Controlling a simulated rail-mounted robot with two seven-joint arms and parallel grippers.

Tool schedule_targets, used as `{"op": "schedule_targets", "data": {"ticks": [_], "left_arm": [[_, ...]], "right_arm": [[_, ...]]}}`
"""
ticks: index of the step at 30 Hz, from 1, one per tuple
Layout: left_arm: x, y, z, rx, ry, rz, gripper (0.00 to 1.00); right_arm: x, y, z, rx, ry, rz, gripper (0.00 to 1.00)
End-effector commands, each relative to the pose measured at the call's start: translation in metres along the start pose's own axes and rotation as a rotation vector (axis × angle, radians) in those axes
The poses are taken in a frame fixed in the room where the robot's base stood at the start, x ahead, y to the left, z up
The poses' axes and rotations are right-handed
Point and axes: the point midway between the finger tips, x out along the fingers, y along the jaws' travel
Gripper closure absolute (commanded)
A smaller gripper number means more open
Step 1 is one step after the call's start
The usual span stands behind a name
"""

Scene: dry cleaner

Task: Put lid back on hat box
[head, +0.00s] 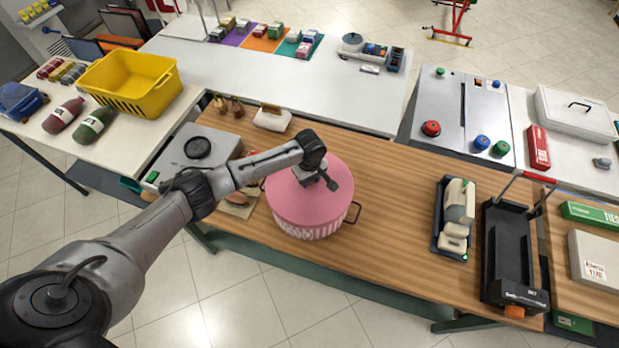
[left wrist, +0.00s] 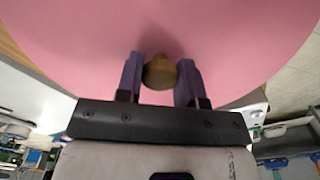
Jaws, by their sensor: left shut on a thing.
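The pink round lid (head: 290,205) is over the hat box (head: 312,232), whose pink-and-white striped side shows just below the lid's rim. From this angle I cannot tell whether the lid rests fully on the box or is slightly above it. My left gripper (head: 318,181) is over the middle of the lid, reaching in from the left. In the left wrist view its two purple fingers (left wrist: 160,78) are shut on the lid's brass knob (left wrist: 159,72), with the pink lid top (left wrist: 90,35) filling the background. A dark handle (head: 354,212) sticks out at the box's right side. My right gripper is not in view.
The box is on a wooden counter (head: 390,220), near its front edge. A grey device (head: 195,150) stands left of it. A white-and-black device (head: 456,215) and a black stand (head: 512,255) are further right. Bare wood lies between the box and these.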

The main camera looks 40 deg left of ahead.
Motion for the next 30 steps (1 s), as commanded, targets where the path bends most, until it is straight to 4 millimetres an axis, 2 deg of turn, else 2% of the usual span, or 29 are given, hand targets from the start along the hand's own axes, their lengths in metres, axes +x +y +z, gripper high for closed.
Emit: {"op": "schedule_targets", "data": {"ticks": [5, 6, 14, 19, 27, 30], "left_arm": [[0.0000, 0.0001, 0.0001, 0.000, 0.000, 0.000, 0.90], [0.0000, 0.0001, 0.0001, 0.000, 0.000, 0.000, 0.61], [0.0000, 0.0000, 0.0001, 0.000, 0.000, 0.000, 0.37], [0.0000, 0.0000, 0.0001, 0.000, 0.000, 0.000, 0.35], [0.0002, -0.0001, 0.0001, 0.000, 0.000, 0.000, 0.10], [0.0002, -0.0001, 0.0001, 0.000, 0.000, 0.000, 0.10]], "right_arm": [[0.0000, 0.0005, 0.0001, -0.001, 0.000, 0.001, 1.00], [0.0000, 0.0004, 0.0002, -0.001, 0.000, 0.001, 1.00], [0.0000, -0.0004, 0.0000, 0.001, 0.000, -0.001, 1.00], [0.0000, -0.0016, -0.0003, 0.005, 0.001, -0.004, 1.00], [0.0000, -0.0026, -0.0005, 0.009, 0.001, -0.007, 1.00], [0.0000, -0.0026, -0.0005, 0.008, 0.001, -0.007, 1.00]]}}
